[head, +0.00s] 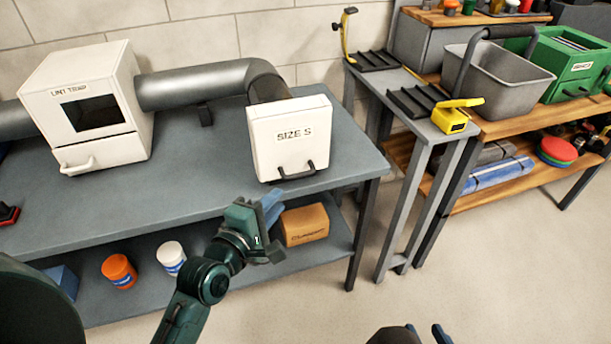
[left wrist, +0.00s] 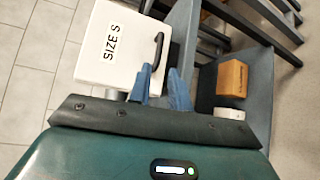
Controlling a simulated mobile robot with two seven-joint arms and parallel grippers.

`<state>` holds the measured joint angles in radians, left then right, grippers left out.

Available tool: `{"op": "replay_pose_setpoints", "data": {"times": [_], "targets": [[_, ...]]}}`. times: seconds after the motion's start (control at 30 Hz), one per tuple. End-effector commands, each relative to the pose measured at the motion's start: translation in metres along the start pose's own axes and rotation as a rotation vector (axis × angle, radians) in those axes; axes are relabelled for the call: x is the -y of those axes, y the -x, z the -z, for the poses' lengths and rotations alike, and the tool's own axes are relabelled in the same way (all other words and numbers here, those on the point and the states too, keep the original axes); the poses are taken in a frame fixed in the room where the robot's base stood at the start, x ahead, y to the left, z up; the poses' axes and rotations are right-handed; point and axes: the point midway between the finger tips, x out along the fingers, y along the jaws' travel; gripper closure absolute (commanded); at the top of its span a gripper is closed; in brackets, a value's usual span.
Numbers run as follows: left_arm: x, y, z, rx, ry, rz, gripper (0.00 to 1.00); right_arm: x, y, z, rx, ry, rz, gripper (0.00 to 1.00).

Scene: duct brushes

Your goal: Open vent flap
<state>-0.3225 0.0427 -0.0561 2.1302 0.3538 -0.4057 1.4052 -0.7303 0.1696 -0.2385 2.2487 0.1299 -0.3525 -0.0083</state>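The vent flap (head: 292,138) is a white square panel marked "SIZE S" at the end of the grey duct (head: 205,84). It stands upright over the duct's end and looks closed. Its black handle (head: 297,172) is at the bottom front edge. In the left wrist view the flap (left wrist: 105,42) is at upper left, with the handle (left wrist: 158,50) beyond the fingertips. My left gripper (head: 272,208) is below and in front of the flap, open and empty, apart from the handle. My right gripper (head: 425,335) is open and empty at the bottom edge, far from the flap.
A white lint trap box (head: 85,105) stands left on the grey bench (head: 200,185). The shelf below holds a cardboard box (head: 304,225), an orange jar (head: 118,270) and a white jar (head: 171,257). A narrow stand (head: 415,115) is at right. Floor in front is clear.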

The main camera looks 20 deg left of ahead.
Motion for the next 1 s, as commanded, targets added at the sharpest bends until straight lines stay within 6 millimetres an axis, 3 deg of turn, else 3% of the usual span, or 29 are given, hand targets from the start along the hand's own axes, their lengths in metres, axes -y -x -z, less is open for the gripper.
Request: {"op": "replay_pose_setpoints", "data": {"times": [0.5, 0.7, 1.0], "targets": [[-0.001, -0.1, -0.001, 0.001, -0.001, -0.001, 0.8, -0.004, 0.001, 0.0, -0.03, 0.009, -0.01, 0.64], [0.0, -0.117, -0.001, 0.001, -0.002, 0.001, 0.8, -0.005, 0.005, 0.004, -0.043, 0.011, -0.015, 0.64], [-0.001, -0.12, -0.001, 0.001, -0.001, 0.0, 0.8, -0.004, 0.007, 0.0, -0.035, 0.009, -0.015, 0.64]]}}
